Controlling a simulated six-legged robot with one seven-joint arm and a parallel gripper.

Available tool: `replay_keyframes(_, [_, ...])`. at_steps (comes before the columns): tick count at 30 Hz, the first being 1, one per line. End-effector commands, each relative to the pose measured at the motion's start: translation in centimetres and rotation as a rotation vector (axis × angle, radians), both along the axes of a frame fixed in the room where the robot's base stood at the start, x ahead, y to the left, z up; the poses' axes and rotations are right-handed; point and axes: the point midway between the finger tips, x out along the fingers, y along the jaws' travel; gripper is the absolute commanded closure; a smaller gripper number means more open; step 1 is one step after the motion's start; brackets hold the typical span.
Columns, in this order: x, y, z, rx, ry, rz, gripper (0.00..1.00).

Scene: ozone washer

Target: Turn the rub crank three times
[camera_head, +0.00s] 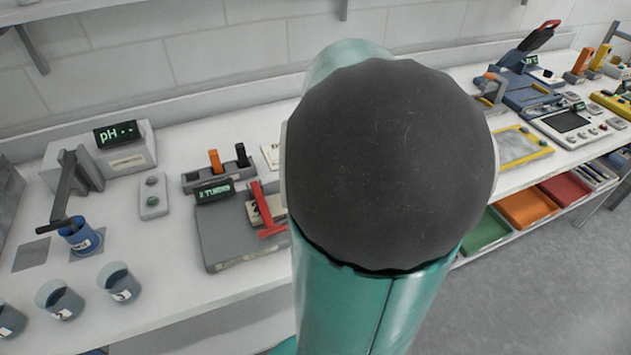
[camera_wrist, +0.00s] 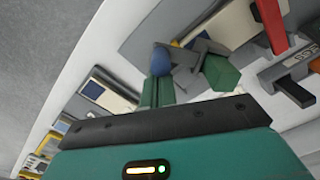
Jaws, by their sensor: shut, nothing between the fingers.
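A grey device (camera_head: 228,240) with a dark display (camera_head: 214,191), which seems to read a number and TURNS, sits left of my arm in the head view. A red bar (camera_head: 262,212) stands on it, and a red bar (camera_wrist: 272,22) shows at the top right of the wrist view. My gripper (camera_wrist: 188,82) is shut and empty, its green fingers in the middle of the wrist view. A dark blue rounded knob (camera_wrist: 160,60) shows by the left finger. I cannot tell whether they touch, or whether the knob belongs to the crank. My arm hides the middle of the bench in the head view.
A pH unit (camera_head: 125,150) and several dark cups (camera_head: 118,283) stand at the left of the white bench. A block with orange and black levers (camera_head: 222,176) stands behind the grey device. A yellow-edged tray (camera_head: 520,148) lies right of my arm.

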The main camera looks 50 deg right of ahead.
Motion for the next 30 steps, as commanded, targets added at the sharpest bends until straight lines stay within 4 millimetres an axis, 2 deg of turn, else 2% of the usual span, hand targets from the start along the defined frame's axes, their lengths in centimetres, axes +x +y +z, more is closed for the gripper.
replay_keyframes(6, [-0.5,1.6,0.1,-0.001,0.0,0.002,1.0])
replay_keyframes(17, [-0.5,1.9,0.0,-0.001,0.0,0.001,1.0])
replay_keyframes(25, [-0.3,3.9,0.0,0.0,-0.001,0.001,1.0])
replay_keyframes(30, [-0.3,4.2,0.0,0.0,0.0,0.001,1.0])
